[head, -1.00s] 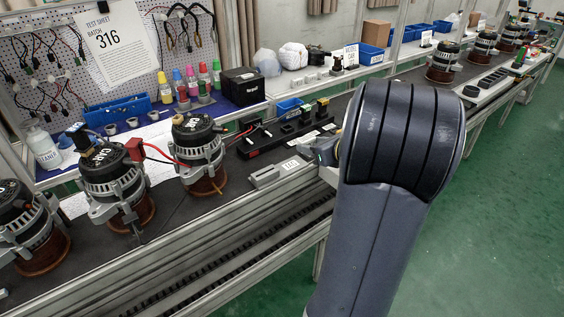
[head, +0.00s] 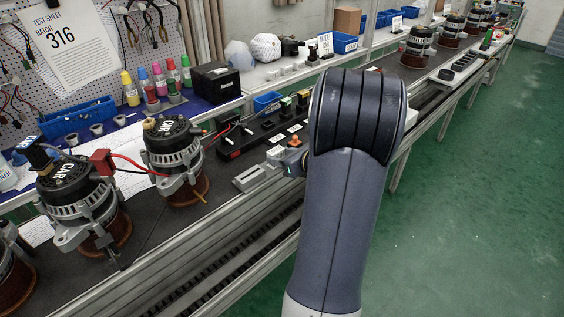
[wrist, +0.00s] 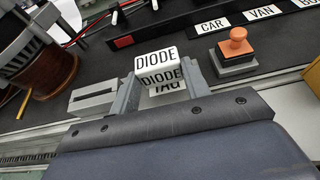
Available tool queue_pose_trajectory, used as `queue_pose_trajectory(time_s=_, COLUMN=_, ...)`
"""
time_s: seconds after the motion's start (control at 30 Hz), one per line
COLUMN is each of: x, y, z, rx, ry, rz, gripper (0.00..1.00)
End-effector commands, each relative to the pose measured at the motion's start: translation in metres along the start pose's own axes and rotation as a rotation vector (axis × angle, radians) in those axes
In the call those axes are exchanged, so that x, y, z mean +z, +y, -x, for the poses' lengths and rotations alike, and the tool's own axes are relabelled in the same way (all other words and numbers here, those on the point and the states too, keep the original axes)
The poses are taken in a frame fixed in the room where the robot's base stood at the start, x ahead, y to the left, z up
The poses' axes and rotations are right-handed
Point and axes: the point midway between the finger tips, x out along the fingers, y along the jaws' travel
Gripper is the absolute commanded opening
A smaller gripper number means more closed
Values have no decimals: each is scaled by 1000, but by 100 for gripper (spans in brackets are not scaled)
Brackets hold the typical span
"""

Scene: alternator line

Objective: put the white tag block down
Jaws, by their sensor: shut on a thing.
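The white tag block (wrist: 160,66) is in the wrist view, lettered DIODE on its top and DIODE TAG on its front face. My gripper (wrist: 158,78) is shut on it, one finger on each side. The block is upright above the dark bench surface; I cannot tell whether its underside touches the bench. In the head view my gripper (head: 294,162) is partly hidden by my arm, and I cannot make out the block there.
A grey slotted block (wrist: 94,98) lies left of my gripper. An orange-handled stamp (wrist: 236,46) on a grey base stands to the right. A black strip with CAR and VAN labels (wrist: 212,25) lies behind. Alternators (head: 172,150) stand farther left along the bench.

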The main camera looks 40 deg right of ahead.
Motion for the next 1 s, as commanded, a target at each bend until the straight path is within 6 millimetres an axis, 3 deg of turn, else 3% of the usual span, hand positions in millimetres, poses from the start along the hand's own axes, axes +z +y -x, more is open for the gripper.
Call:
queue_pose_trajectory(time_s=0.1, x=-11, y=0, z=-5, rx=0, ry=0, rz=0, gripper=23)
queue_pose_trajectory(time_s=0.5, x=-16, y=0, z=-7, rx=0, ry=-1, rz=2, gripper=23)
queue_pose_trajectory(time_s=0.53, x=-14, y=0, z=-6, rx=0, ry=-1, rz=2, gripper=47)
queue_pose_trajectory(time_s=0.77, x=-14, y=0, z=-6, rx=0, ry=0, rz=1, gripper=66)
queue_pose_trajectory(time_s=1.0, x=-13, y=0, z=-6, rx=0, ry=0, rz=1, gripper=66)
